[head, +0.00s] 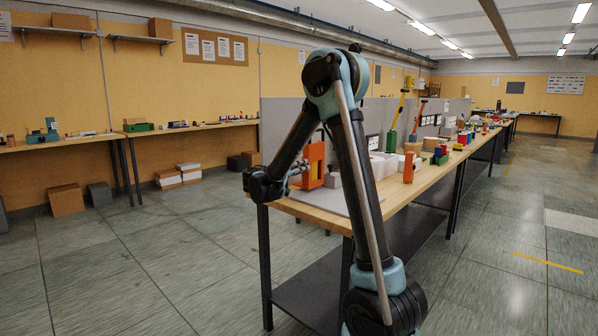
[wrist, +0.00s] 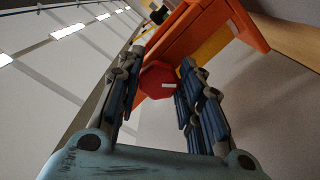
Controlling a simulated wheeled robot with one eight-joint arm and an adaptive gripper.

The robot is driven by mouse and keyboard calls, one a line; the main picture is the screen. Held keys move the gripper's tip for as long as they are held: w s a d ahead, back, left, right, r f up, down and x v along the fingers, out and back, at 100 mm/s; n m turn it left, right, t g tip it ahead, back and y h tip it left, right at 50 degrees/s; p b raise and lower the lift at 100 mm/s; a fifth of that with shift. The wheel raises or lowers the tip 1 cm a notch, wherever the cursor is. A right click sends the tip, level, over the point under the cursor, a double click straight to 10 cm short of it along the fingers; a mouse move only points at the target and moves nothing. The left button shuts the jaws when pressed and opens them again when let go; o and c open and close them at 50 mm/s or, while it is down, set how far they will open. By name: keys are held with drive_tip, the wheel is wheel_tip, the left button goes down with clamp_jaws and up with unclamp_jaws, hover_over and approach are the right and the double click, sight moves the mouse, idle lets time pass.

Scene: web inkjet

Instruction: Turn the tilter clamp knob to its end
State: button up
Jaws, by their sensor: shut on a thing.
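The tilter clamp knob (wrist: 158,80) is red and faceted with a white mark on its face; it shows in the wrist view between my fingers. It sits at the front of an orange frame (wrist: 192,36), the tilter, which also stands on the near end of the bench in the head view (head: 314,165). My gripper (wrist: 156,84) has one finger on each side of the knob and is shut on it.
The long wooden bench (head: 395,190) carries a grey mat (head: 338,198), white boxes (head: 383,165) and an orange block (head: 408,167). A grey divider (head: 283,122) stands behind the orange frame.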

drive_tip(key=n, duration=2.7)
drive_tip(key=shift+a+r+n, duration=0.15)
drive_tip(key=shift+r+n, duration=0.2)
drive_tip(key=shift+n, duration=0.05)
drive_tip(key=shift+w, duration=0.1)
drive_tip(key=o, duration=1.1)
drive_tip(key=v, duration=1.2)
